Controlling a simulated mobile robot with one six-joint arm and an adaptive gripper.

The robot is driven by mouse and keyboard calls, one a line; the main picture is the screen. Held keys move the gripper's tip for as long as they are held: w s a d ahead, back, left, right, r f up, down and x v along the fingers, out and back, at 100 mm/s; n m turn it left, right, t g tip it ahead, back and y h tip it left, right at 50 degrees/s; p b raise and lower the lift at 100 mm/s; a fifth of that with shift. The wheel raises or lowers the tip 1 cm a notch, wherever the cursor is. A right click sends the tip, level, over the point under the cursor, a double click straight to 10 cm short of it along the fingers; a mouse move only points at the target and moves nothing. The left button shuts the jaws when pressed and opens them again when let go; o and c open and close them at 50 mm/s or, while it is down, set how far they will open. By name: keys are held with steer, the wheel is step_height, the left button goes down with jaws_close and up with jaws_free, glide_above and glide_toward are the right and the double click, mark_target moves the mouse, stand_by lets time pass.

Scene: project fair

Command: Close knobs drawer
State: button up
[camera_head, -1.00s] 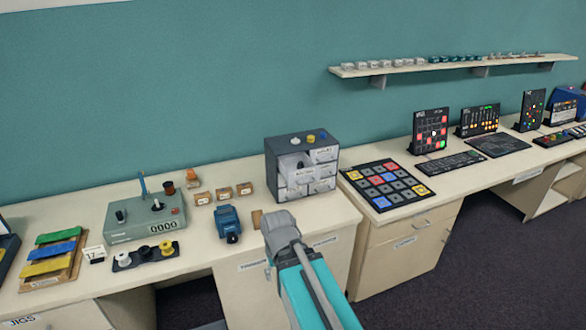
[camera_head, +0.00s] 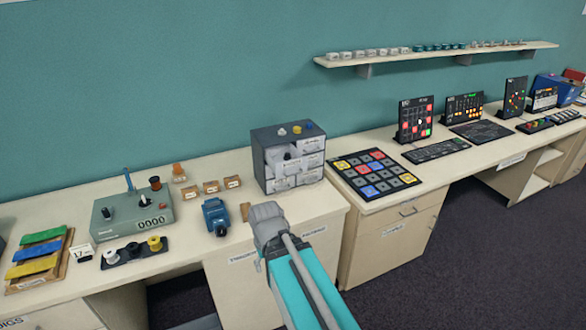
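A small dark grey drawer cabinet (camera_head: 262,165) stands on the counter with several pale labelled drawers and small knobs on its top. One upper left drawer (camera_head: 285,158) looks pulled out, with a dark knob showing in it; the labels are too small to read surely. My gripper (camera_head: 262,215) is at the counter's front edge, below and in front of the cabinet and apart from it. It is seen from behind, so its fingertips are hidden.
A blue device (camera_head: 216,216) and a small brown block (camera_head: 245,211) lie left of the cabinet. A green-grey box with a counter (camera_head: 133,214) stands further left. A black pad of coloured squares (camera_head: 374,175) lies to the right. A shelf (camera_head: 430,57) is above.

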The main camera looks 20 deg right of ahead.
steer(key=shift+w+f, duration=0.1)
steer(key=shift+w, duration=0.05)
steer(key=c, duration=0.4)
steer(key=shift+w+d+f+t+y, duration=0.1)
steer(key=shift+w+t+y, duration=0.2)
steer(key=shift+w, duration=0.05)
steer(key=shift+c, duration=1.2)
steer(key=w+m+t+y, duration=0.1)
steer(key=w, duration=0.1)
steer(key=w+d+m+t+b, duration=0.1)
steer(key=w, duration=0.1)
steer(key=w+d+m+t+y+b, duration=0.1)
steer(key=shift+w+f+y, duration=0.15)
steer(key=shift+w+y, duration=0.15)
steer(key=shift+w, duration=0.1)
jaws_close()
steer(key=w+d+r+m+t+b, duration=0.1)
steer(key=w+d+r+m+t, duration=0.1)
steer(key=d, duration=0.4)
steer(key=w+d+r+m+t+h+b, duration=0.1)
steer(key=w+d+r+m+t+b, duration=0.1)
steer(key=d+m+t, duration=0.4)
steer(key=w+d+r+m+t+h+b, duration=0.1)
steer(key=w+d+r+m+t, duration=0.3)
steer(key=d, duration=0.4)
steer(key=shift+w+d+r+m+b, duration=0.2)
steer(key=shift+w+m+b, duration=0.25)
steer(key=shift+m, duration=0.75)
